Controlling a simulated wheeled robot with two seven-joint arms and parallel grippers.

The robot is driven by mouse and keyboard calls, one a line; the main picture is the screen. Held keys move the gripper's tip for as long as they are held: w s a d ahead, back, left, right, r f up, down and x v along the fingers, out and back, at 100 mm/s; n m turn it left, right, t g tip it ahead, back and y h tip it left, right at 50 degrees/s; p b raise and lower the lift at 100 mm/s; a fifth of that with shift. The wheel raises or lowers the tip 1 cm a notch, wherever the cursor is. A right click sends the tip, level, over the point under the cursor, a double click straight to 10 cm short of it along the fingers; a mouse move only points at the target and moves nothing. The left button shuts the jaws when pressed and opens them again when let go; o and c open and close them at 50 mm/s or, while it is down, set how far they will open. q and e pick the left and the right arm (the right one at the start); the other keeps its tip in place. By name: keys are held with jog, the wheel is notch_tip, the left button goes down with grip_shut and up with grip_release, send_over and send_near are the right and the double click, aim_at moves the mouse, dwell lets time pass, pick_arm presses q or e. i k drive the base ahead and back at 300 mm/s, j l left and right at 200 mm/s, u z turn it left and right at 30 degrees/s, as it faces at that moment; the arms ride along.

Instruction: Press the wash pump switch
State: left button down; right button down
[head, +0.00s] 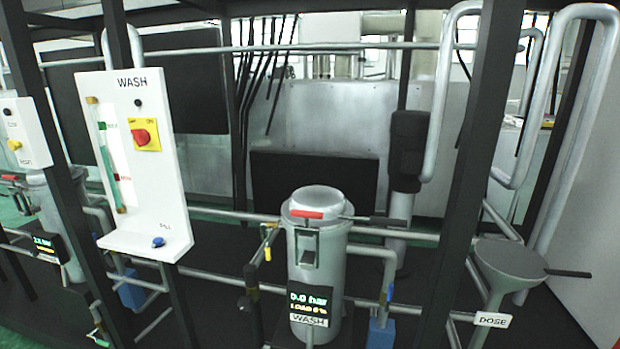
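A white upright panel marked WASH (122,82) stands at the left on a dark frame. On it is a red switch (142,137) on a yellow plate whose small lettering seems to include ON. I cannot tell the switch's position for sure. A small black round part (138,103) sits above the plate. A blue knob (158,242) is on the panel's bottom ledge. A grey canister (320,250) labelled WASH stands at the centre; its display (309,305) seems to read 0.0 bar and LOAD 0%. Neither gripper is in view.
Dark posts stand beside the panel and at right (478,140). Pipes (380,230) run across behind and beside the canister. A grey funnel (512,262) labelled DOSE is at right. Another white panel (20,135) with a yellow knob is at far left. The space before the WASH panel's face looks clear.

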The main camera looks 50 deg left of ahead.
aim_at(141, 137)
jog(key=u, duration=2.65)
